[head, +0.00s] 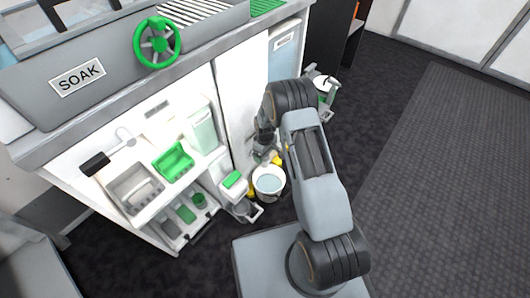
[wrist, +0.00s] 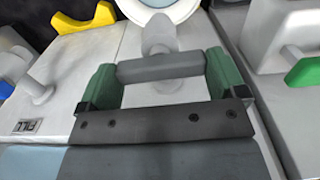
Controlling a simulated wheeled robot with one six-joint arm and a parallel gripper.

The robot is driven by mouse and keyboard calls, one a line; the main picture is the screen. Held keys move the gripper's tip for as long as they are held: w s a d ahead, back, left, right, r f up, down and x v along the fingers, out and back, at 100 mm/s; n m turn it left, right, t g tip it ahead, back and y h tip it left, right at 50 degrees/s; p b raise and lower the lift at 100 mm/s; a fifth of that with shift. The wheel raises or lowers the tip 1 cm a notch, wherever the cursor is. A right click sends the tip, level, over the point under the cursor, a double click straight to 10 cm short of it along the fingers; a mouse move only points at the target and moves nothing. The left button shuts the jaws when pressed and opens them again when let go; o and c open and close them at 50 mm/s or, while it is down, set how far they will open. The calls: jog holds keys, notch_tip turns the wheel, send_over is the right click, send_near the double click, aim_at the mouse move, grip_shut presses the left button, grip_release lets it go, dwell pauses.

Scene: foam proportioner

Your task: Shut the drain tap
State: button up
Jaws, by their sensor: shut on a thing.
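My gripper (wrist: 162,80) fills the lower middle of the wrist view, with its two green fingers closed on the ends of a grey bar-shaped tap handle (wrist: 160,66). The handle lies across the picture, in front of a pale rounded stem (wrist: 157,34) on a light panel. No label shows by this handle, so I cannot read whether it is the drain tap. In the head view my gripper (head: 264,148) is at the cabinet front, above a white bucket (head: 269,182). The handle is too small and too covered to make out there.
A FILL label (wrist: 27,127) sits beside another pale knob (wrist: 38,90). A yellow part (wrist: 85,18) and a green lever (wrist: 303,72) flank the handle. The green SOAK wheel (head: 157,43) is on the upper cabinet. Open floor (head: 430,190) lies to the right.

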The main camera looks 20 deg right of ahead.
dwell(0.6)
jog(key=o, duration=0.6)
notch_tip(320, 180, up, 14)
jog(key=p, duration=0.4)
jog(key=shift+p, duration=0.4)
jog(key=s+r+m+t+p, duration=0.1)
jog(key=s+r+p, duration=0.6)
jog(key=r, duration=1.1)
jog(key=s+r+m+t+p, duration=0.1)
jog(key=s+r+m+p, duration=0.2)
jog(key=s+r+p, duration=0.5)
jog(key=s+r+m+t+p, duration=0.1)
jog(key=s+r+m+p, duration=0.2)
jog(key=r, duration=2.4)
jog(key=shift+s+d+r+t+p, duration=0.15)
jog(key=shift+s+p, duration=1.2)
jog(key=shift+p, duration=1.4)
jog(key=shift+s+a+r+t+p, duration=0.15)
jog(key=shift+s+p, duration=1.15)
jog(key=shift+p, duration=1.45)
jog(key=shift+s+d+r, duration=0.1)
jog(key=shift+s, duration=0.2)
